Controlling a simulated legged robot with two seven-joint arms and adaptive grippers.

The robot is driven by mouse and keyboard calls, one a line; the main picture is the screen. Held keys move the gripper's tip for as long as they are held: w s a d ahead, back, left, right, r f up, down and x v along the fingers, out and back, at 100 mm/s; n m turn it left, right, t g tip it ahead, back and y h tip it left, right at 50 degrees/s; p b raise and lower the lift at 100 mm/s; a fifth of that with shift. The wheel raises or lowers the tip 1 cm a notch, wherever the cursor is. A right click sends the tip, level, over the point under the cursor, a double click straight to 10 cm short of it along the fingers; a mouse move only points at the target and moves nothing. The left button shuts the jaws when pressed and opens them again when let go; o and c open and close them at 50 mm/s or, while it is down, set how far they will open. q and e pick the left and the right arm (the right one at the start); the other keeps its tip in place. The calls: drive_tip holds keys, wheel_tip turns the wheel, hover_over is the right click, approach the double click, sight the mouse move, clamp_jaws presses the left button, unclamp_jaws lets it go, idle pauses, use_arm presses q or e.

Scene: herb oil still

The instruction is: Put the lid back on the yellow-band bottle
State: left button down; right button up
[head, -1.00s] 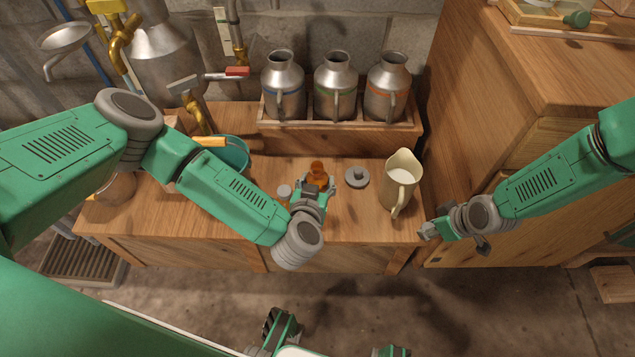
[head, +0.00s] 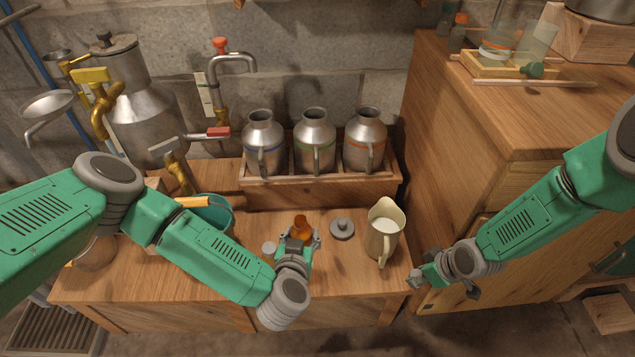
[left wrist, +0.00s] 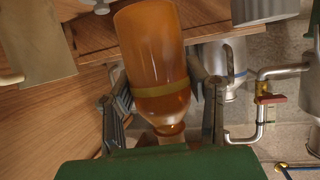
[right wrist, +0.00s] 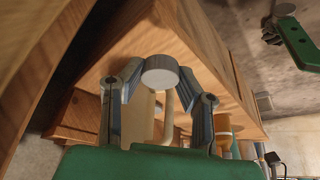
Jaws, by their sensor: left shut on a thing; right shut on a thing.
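The amber bottle (head: 301,227) stands on the wooden bench in the head view. In the left wrist view its yellow band (left wrist: 160,89) shows clearly around the body. My left gripper (head: 298,242) is shut on the bottle, one finger on each side. No lid shows on its top in the head view. My right gripper (head: 428,282) is off the bench's front right corner. In the right wrist view it is shut on a pale round lid (right wrist: 160,72), held between the fingertips. The lid is hard to make out in the head view.
A cream jug (head: 383,232) stands between the bottle and my right gripper. A grey knobbed lid (head: 342,229) lies right of the bottle; a small pale-topped item (head: 269,248) stands left. A teal bowl (head: 212,216) is further left. A rack (head: 330,190) of metal cans stands behind.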

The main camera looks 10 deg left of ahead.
use_arm(q)
drive_tip(key=shift+r, duration=0.15)
use_arm(e)
drive_tip(key=shift+r, duration=0.1)
